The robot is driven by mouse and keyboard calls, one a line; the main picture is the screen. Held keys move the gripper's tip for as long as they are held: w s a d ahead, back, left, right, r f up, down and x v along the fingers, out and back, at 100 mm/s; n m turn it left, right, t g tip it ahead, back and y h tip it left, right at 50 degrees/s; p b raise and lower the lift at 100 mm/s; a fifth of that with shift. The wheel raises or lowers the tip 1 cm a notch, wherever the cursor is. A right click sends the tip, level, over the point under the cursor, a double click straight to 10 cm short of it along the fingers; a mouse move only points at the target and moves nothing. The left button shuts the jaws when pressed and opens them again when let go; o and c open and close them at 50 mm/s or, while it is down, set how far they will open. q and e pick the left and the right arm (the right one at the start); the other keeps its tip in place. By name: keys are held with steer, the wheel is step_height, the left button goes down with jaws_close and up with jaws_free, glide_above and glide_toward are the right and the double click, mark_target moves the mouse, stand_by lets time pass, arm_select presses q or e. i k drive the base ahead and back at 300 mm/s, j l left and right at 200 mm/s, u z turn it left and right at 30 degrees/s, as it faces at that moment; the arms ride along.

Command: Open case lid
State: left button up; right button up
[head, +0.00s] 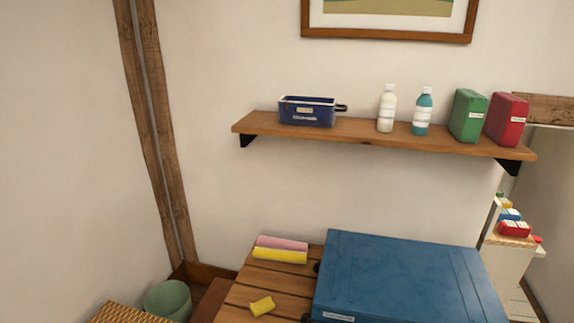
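A large blue case (405,279) lies flat on a slatted wooden bench at the lower right of the head view. Its broad blue lid looks shut, with a small white label on the near edge. The near right part of the case is cut off by the bottom of the picture. Neither of my grippers shows in this view.
The slatted bench (245,296) holds pink (282,243) and yellow rolls (279,256) and a small yellow piece (262,306), left of the case. A wall shelf (345,130) with a bin, bottles and boxes hangs above. A green bin (168,300) stands lower left.

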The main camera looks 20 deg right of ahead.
mark_target(364, 277)
steer(key=z, duration=1.5)
